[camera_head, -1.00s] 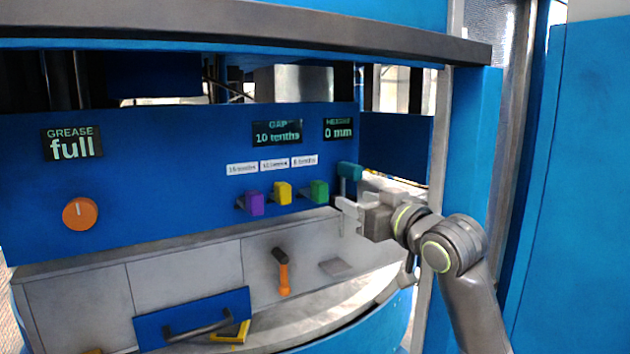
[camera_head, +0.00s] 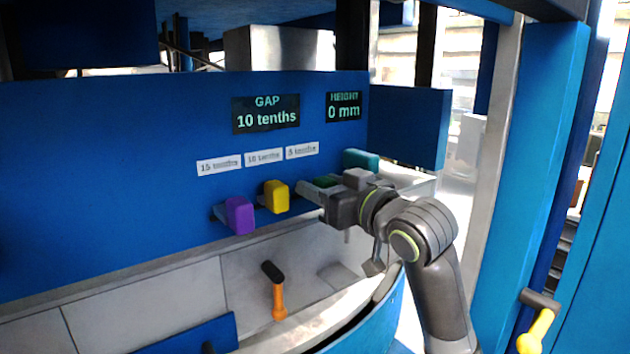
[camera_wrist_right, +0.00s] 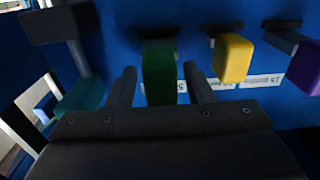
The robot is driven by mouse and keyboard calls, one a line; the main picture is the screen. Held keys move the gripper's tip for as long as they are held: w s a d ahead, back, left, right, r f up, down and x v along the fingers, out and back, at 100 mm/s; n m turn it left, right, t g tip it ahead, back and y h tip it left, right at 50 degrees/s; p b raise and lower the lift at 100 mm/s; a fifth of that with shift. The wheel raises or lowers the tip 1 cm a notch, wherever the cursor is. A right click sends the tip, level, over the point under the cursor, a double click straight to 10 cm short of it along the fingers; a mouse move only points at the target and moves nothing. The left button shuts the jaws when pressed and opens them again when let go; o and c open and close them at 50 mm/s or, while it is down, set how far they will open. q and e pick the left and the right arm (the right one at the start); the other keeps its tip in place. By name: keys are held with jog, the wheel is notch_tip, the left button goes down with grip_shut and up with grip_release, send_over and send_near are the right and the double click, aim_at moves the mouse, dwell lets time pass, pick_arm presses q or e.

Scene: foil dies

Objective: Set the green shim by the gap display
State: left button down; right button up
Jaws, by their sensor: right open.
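The green shim (camera_wrist_right: 159,75) stands out from the blue panel between the two open fingers of my right gripper (camera_wrist_right: 160,88) in the right wrist view. In the head view my right gripper (camera_head: 312,190) covers most of the green shim (camera_head: 326,181). The jaws are around it with a gap at each side. The gap display (camera_head: 266,114) reads 10 tenths. A yellow shim (camera_head: 276,196) and a purple shim (camera_head: 239,215) sit to the left on the panel, under white labels (camera_head: 263,157) that seem to read 15, 10 and 5 tenths. My left gripper is out of view.
A teal block (camera_head: 361,159) on an arm is just right of my right gripper; it also shows in the wrist view (camera_wrist_right: 80,101). The height display (camera_head: 343,106) reads 0 mm. An orange-handled tool (camera_head: 277,291) is below. A blue post (camera_head: 545,150) stands at right.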

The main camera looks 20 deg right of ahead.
aim_at(313, 180)
jog(key=shift+s+r, duration=0.1)
jog(key=shift+s, duration=0.3)
jog(key=shift+c, duration=1.6)
jog(key=shift+w, duration=0.1)
jog(key=shift+c, duration=1.3)
grip_shut()
jog(key=shift+w, duration=0.2)
jog(key=x, duration=0.2)
jog(key=shift+w+a, duration=0.2)
jog(key=shift+w, duration=0.15)
jog(key=shift+s+r, duration=0.1)
jog(key=shift+o, duration=1.7)
grip_release()
jog(key=shift+o, duration=1.1)
jog(key=shift+w, duration=0.35)
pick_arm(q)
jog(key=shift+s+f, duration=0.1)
